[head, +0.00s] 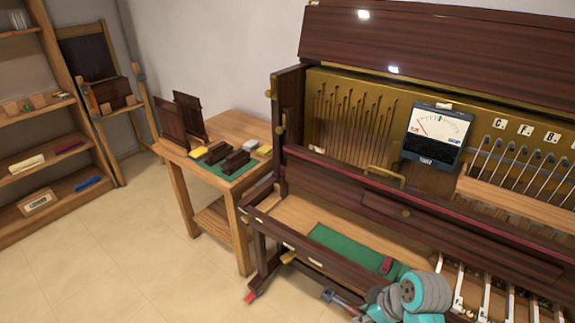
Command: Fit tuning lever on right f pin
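The upright piano (330,170) stands open on the right. White letter cards C (499,123), F (525,130) and B (551,137) sit on its brass-coloured plate. Slanted metal rods (512,165) run below them. I see one F card; which pin belongs to it is too small to tell. A dial meter (436,133) is mounted left of the cards. I cannot pick out a tuning lever for certain. My teal and grey arm is folded at the bottom edge. Its dark end, probably my gripper (338,299), points left, low before the piano; its fingers are unclear and I see nothing held.
A wooden side table (228,128) left of the piano holds dark blocks (226,158) on a green mat. Shelves (30,135) stand at far left. Green felt (335,243) and a small dark red block (387,265) lie in the keybed. The floor at left is clear.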

